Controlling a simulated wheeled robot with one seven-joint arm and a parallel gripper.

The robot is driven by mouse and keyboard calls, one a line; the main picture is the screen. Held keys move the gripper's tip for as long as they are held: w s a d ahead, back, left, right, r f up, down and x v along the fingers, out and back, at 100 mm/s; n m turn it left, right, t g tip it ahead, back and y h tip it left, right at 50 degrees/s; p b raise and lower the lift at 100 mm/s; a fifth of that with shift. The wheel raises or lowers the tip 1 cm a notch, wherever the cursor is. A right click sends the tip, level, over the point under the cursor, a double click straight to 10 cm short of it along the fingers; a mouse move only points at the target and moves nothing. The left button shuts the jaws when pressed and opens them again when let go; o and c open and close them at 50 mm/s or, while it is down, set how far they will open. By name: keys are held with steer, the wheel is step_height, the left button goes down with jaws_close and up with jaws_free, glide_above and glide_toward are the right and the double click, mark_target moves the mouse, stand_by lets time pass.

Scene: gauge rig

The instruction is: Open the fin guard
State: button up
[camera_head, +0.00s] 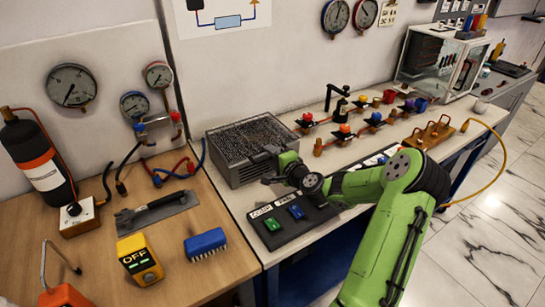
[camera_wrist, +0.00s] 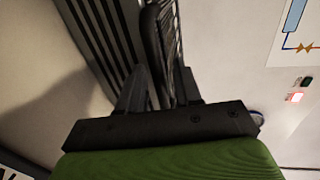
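The finned box (camera_head: 237,165) with its dark wire fin guard (camera_head: 250,136) stands against the wall at the left end of the white bench. My gripper (camera_head: 268,165) is at the box's right front side. In the wrist view, my gripper's (camera_wrist: 160,80) two black fingers reach up beside a dark rounded bar that looks like the edge of the fin guard (camera_wrist: 152,22). The bar runs between the fingers. I cannot tell whether they press on it. The box's slats (camera_wrist: 100,35) show to its left. The fingertips are partly hidden in the head view.
A panel with a green button (camera_head: 272,224) and a blue button (camera_head: 297,211) lies below my gripper. A row of coloured valves (camera_head: 345,130) stands right of the box. The wooden bench (camera_head: 215,270) on the left holds a blue brush (camera_head: 205,242) and a yellow OFF block (camera_head: 138,260).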

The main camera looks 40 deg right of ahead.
jaws_close()
steer(key=shift+r, duration=0.1)
